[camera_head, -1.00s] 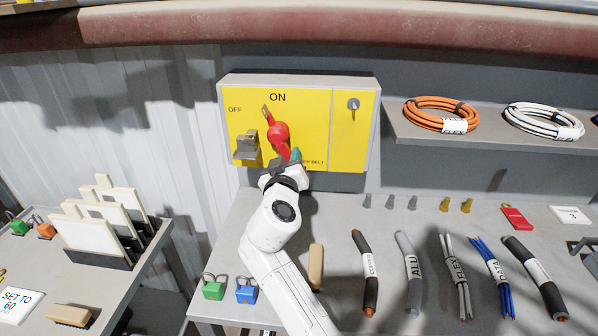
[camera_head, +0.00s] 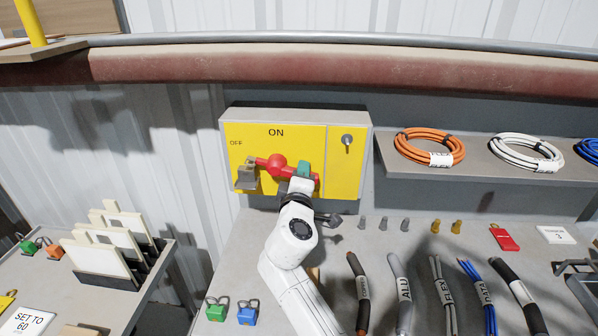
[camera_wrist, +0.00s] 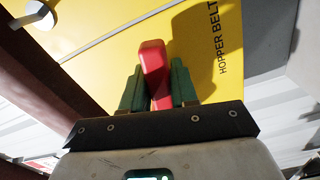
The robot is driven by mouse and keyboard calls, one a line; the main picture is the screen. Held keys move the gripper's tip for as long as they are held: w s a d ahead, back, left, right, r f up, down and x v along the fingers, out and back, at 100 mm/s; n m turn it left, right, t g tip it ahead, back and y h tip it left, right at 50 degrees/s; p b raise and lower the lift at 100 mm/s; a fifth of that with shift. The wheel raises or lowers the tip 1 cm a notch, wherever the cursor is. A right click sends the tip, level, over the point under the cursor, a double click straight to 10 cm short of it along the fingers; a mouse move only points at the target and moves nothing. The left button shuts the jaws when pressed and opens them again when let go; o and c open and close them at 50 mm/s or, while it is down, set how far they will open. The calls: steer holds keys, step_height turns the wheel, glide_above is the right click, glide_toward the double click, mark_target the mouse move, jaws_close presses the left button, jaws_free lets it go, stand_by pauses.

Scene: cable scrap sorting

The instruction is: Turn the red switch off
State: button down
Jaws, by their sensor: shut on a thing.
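The red switch (camera_head: 277,165) sits on the yellow panel (camera_head: 300,136) of a grey box. Its pointer end lies nearly level and points left, toward the OFF side, close to a grey bracket (camera_head: 246,180). Its handle stretches right and slightly down from the hub. My gripper (camera_head: 304,172) is at the handle's right end. In the wrist view the red handle (camera_wrist: 154,62) stands between the green fingertips of my gripper (camera_wrist: 157,90), which is shut on it. The fingers partly hide the handle in the head view.
A keyed knob (camera_head: 347,142) is at the panel's right. Below, the bench holds green (camera_head: 216,311) and blue (camera_head: 247,314) padlocks and several cable pieces. A shelf (camera_head: 450,178) with cable coils is at right. A rack of white boards (camera_head: 105,250) stands at left.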

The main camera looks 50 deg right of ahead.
steer(key=shift+r+n+p, duration=0.7)
steer(key=shift+n+p, duration=0.2)
steer(key=shift+n, duration=0.3)
steer(key=c, duration=1)
jaws_free()
steer(key=shift+o, duration=0.2)
steer(key=shift+s, duration=0.1)
steer(key=b+v, duration=0.2)
steer(key=v, duration=0.8)
steer(key=shift+s+a, duration=0.2)
steer(key=shift+a, duration=0.1)
